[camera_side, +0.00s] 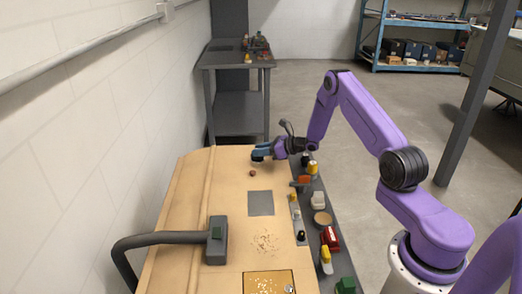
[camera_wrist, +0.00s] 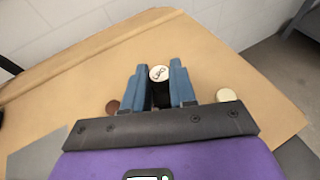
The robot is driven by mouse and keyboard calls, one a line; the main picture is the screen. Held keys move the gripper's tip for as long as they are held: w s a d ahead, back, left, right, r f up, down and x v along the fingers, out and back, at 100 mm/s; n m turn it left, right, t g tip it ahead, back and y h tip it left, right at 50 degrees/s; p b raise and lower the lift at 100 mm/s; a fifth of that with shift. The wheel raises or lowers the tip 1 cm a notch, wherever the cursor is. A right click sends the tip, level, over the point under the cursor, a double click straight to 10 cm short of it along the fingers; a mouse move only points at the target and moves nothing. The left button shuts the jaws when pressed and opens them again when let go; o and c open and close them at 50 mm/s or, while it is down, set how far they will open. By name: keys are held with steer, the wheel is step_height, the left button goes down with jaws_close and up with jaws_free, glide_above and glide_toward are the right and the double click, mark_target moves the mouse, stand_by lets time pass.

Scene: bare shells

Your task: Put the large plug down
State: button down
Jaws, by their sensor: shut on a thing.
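The large plug appears in the wrist view as a black piece with a round white top (camera_wrist: 159,73) bearing a dark mark. My gripper (camera_wrist: 160,88) is shut on it, with one blue finger on each side. In the side view my gripper (camera_side: 261,152) is low over the far end of the tan worktop (camera_side: 225,180). The plug is mostly hidden by the fingers there. I cannot tell whether its underside touches the worktop.
A small brown round piece (camera_side: 253,173) lies just in front of my gripper. A cream disc (camera_wrist: 226,95) is right of the fingers. A grey square (camera_side: 260,203) lies mid-worktop. Several coloured items, including a red one (camera_side: 330,238), line the right edge. A grey hose-like arm (camera_side: 165,238) crosses the left.

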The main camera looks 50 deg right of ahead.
steer(key=shift+f, duration=0.2)
steer(key=c, duration=0.9)
jaws_free()
steer(key=shift+r, duration=0.1)
